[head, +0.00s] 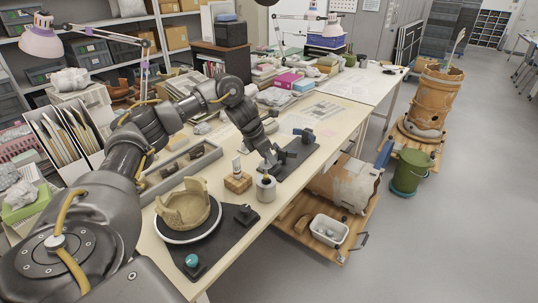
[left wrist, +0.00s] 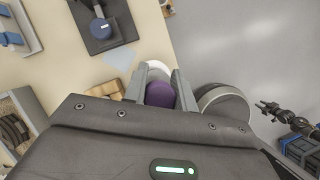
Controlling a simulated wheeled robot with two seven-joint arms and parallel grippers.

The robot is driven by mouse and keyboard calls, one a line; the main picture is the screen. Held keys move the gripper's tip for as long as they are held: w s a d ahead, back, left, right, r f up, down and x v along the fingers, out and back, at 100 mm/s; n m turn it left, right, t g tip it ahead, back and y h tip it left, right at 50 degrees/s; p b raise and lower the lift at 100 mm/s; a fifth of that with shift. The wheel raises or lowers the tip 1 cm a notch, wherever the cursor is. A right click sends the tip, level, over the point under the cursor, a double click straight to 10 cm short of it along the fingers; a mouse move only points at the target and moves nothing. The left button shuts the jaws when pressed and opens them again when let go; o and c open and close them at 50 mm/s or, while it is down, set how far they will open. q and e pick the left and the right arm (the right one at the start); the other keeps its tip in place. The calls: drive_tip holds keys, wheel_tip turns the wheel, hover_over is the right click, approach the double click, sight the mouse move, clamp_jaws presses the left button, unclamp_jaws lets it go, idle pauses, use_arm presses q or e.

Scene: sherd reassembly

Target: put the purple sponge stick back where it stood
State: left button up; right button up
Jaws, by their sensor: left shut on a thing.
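The purple stick cannot be made out in the head view. A wooden block (head: 238,182) with a pale upright piece stands left of the jar.
A cream pottery vessel (head: 188,207) sits on a round turntable near the front. A dark mat with a blue tool (head: 305,135) lies beyond the gripper. A grey tray (head: 178,172) lies to the left. A low trolley with a white bin (head: 330,230) stands beside the table edge.

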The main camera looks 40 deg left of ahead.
sight(267, 163)
use_arm(q)
drive_tip(key=shift+f, duration=0.7)
drive_tip(key=shift+f+b, duration=0.8)
drive_tip(key=shift+f, duration=0.3)
drive_tip(key=shift+f+b, duration=0.5)
drive_tip(key=shift+f, duration=0.3)
drive_tip(key=shift+a+f+b, duration=0.2)
drive_tip(key=shift+f+b, duration=0.2)
drive_tip(key=shift+f, duration=0.35)
drive_tip(key=shift+d, duration=0.2)
use_arm(e)
drive_tip(key=d+f, duration=0.1)
drive_tip(key=w+d+f, duration=0.1)
drive_tip(key=d+f, duration=0.1)
drive_tip(key=shift+f, duration=0.2)
use_arm(q)
drive_tip(key=shift+f, duration=0.2)
use_arm(e)
drive_tip(key=shift+s+d+f, duration=0.1)
drive_tip(key=shift+s+d, duration=0.05)
